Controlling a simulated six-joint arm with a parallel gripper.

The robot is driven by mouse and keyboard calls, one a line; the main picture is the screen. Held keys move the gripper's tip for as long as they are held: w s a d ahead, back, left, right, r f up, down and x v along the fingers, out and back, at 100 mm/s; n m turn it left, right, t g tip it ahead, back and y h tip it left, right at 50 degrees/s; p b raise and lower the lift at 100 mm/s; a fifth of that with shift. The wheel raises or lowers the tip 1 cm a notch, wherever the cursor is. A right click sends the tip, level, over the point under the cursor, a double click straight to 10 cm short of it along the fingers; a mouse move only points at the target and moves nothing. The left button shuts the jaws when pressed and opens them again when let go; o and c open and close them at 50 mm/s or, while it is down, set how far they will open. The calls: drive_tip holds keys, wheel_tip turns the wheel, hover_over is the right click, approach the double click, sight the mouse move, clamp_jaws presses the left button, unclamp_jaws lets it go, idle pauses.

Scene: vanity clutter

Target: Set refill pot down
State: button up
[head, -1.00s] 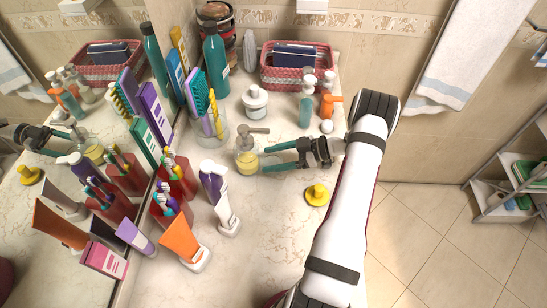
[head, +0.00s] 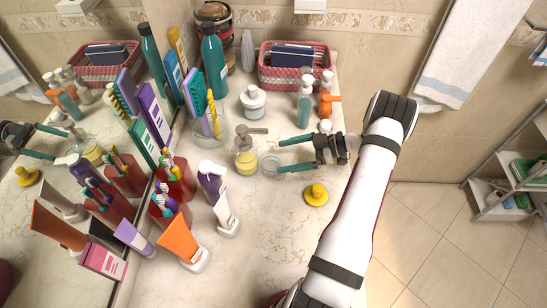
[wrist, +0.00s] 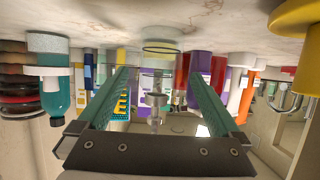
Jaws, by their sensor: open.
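A small clear pot (head: 270,164), apparently the refill pot, stands on the counter just right of the pump bottle of yellow liquid (head: 246,160). My gripper (head: 279,155) is open, with its two teal fingers pointing left. Its fingertips are at the pot's right side, and the lower finger partly covers the pot. In the wrist view my open fingers (wrist: 120,78) show nothing gripped between them. The pump bottle (wrist: 155,100) shows beyond them, upside down. The pot's outline is hard to separate from the bottle there.
A yellow rubber duck-like item (head: 316,195) sits below my gripper. A white jar (head: 253,100), a teal dispenser (head: 304,108) and an orange bottle (head: 327,105) stand behind. Red cups with toothbrushes (head: 175,180) are at left. The front counter is clear.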

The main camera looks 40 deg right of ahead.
drive_tip(key=v, duration=0.7)
drive_tip(key=shift+s+r, duration=0.1)
drive_tip(key=w+r+m+t+h, duration=0.3)
drive_tip(key=w+r+m+h, duration=0.5)
drive_tip(key=w+r+h, duration=0.9)
drive_tip(key=s+a+f+m+g+y, duration=0.1)
drive_tip(key=s+a+m+g+y, duration=0.2)
drive_tip(key=s+a, duration=1.2)
drive_tip(key=s+a+m+g+y, duration=0.3)
drive_tip(key=s+a+g+y, duration=0.3)
drive_tip(key=s+a, duration=1)
drive_tip(key=a+g, duration=0.3)
drive_tip(key=a, duration=0.1)
drive_tip(key=shift+s+a+f+m+g, duration=0.15)
drive_tip(key=shift+a+f+m+g, duration=0.15)
drive_tip(key=shift+f+g, duration=0.1)
